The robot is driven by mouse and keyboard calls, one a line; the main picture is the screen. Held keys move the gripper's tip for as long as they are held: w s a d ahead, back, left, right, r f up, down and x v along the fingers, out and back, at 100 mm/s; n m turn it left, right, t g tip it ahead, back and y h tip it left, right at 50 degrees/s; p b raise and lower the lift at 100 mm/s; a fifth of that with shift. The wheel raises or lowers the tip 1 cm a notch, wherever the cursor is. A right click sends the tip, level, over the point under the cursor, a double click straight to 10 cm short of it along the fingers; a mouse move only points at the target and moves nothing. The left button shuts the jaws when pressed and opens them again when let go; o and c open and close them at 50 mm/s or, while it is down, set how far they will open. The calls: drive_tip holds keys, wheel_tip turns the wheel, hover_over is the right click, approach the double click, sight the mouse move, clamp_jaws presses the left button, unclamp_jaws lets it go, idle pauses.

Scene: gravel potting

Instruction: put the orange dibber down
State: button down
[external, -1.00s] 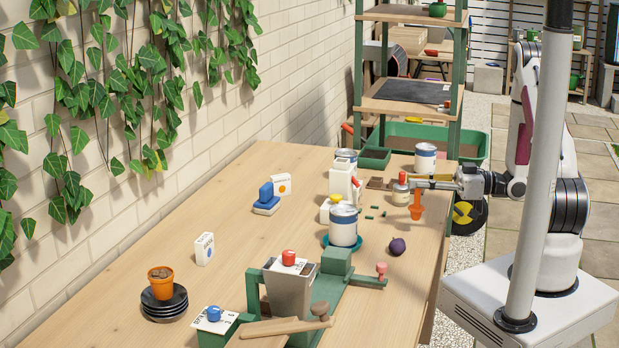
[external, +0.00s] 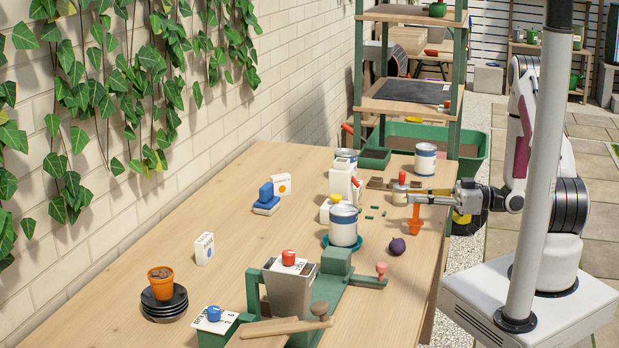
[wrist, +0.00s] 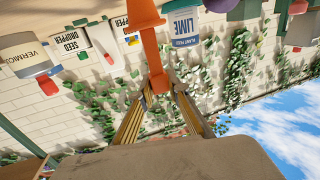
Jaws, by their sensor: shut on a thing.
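The orange dibber (external: 414,226) hangs below my gripper (external: 415,197) near the right edge of the wooden table. Its wide end is low, close to the tabletop; I cannot tell whether it touches. In the wrist view the dibber (wrist: 152,50) runs up from between the fingertips of my gripper (wrist: 160,84), which are shut on it. The fingers reach in from the right, roughly level, in the external view.
A white tin (external: 425,160) is farther back. Bare table (external: 418,285) lies in front.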

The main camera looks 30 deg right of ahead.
drive_tip(key=shift+f, duration=0.1)
drive_tip(key=c, duration=1.9)
unclamp_jaws()
drive_tip(key=shift+v, duration=6)
drive_tip(key=shift+w, duration=0.15)
